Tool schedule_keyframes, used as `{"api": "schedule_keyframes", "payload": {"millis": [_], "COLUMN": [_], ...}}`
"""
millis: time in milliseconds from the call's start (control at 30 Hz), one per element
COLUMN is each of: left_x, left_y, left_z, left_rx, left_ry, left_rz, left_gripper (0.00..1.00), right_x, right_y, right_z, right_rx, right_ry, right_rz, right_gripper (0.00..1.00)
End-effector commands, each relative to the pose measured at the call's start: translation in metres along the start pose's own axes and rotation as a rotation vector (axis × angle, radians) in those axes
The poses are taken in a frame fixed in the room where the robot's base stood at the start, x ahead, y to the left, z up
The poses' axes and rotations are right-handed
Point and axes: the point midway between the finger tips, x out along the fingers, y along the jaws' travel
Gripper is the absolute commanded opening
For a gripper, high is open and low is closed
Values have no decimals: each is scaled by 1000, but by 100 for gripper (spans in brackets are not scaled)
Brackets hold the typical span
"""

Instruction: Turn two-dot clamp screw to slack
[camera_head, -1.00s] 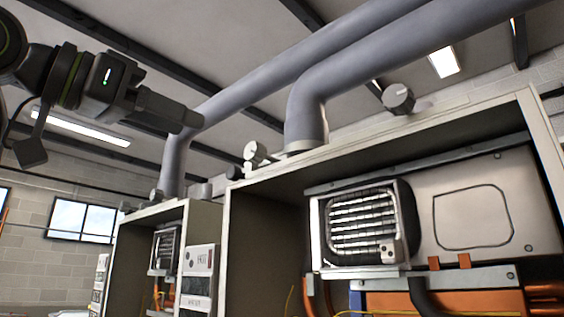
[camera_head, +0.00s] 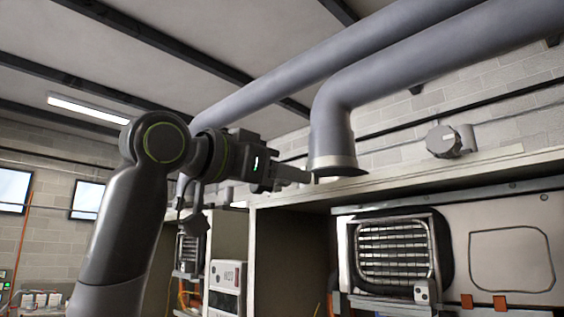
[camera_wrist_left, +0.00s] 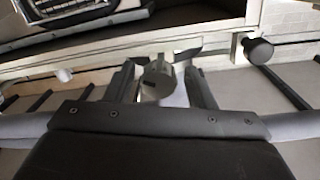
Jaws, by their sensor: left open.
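My left gripper (camera_head: 298,175) is beside the base of the near flue pipe, level with the cabinet's top edge. In the left wrist view the same gripper (camera_wrist_left: 160,82) is open. A grey round clamp screw knob (camera_wrist_left: 157,82) with a dark mark on its face shows between its two fingers; I cannot tell whether they touch it. In the head view that knob is hidden behind the gripper. A dark round knob (camera_wrist_left: 257,50) shows right of the fingers. No dot marks are readable. My right gripper is not in view.
The near flue pipe (camera_head: 330,125) rises from the cabinet top and bends right, close to my fingers. A white labelled box (camera_head: 226,280) is on the left.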

Motion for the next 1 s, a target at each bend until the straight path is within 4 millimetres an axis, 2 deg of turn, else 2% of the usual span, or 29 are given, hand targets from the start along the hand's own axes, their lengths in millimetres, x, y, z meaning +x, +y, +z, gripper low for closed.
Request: {"api": "schedule_keyframes", "payload": {"millis": [100,300,667,1000], "left_x": [3,3,3,3], "left_y": [0,0,0,0], "left_z": [0,1,0,1], "left_rx": [-1,-1,-1,-65], "left_ry": [0,0,0,4], "left_rz": [0,0,0,-2], "left_gripper": [50,50,5,5], "right_x": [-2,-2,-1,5], "right_y": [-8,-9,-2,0], "right_z": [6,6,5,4], "right_rx": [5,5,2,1], "right_ry": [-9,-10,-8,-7], "right_rz": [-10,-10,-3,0], "right_gripper": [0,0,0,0]}}
